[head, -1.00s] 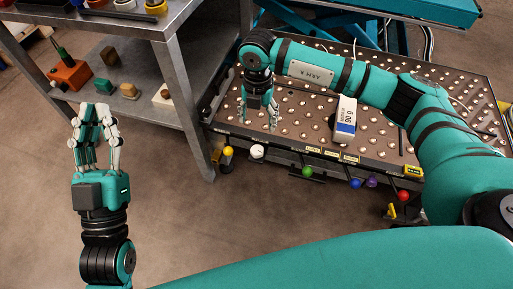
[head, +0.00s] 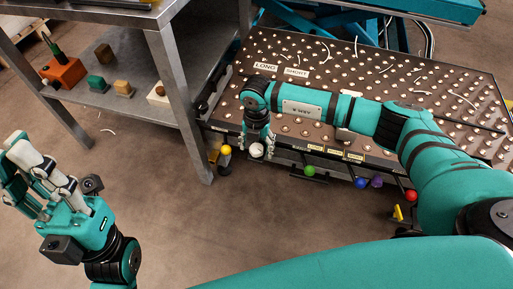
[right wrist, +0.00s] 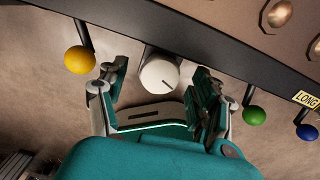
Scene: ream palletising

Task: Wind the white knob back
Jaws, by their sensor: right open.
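The white knob (head: 256,150) sits on the front edge of the ball-studded table. In the right wrist view the knob (right wrist: 160,73) is a round white dial with a dark mark on its face. My right gripper (head: 257,148) points down over the knob. In the right wrist view its fingers (right wrist: 160,85) are spread, one on each side of the knob, with gaps visible. My left gripper (head: 30,165) hangs at the left of the head view, away from the table, its fingers apart with nothing between them.
Beside the knob are a yellow ball handle (right wrist: 79,60) and a green one (right wrist: 254,115). Blue (head: 360,182), purple and red (head: 411,195) balls line the table edge further right. A grey metal shelf (head: 175,85) stands at left. Loose white strips lie on the ball table (head: 340,65).

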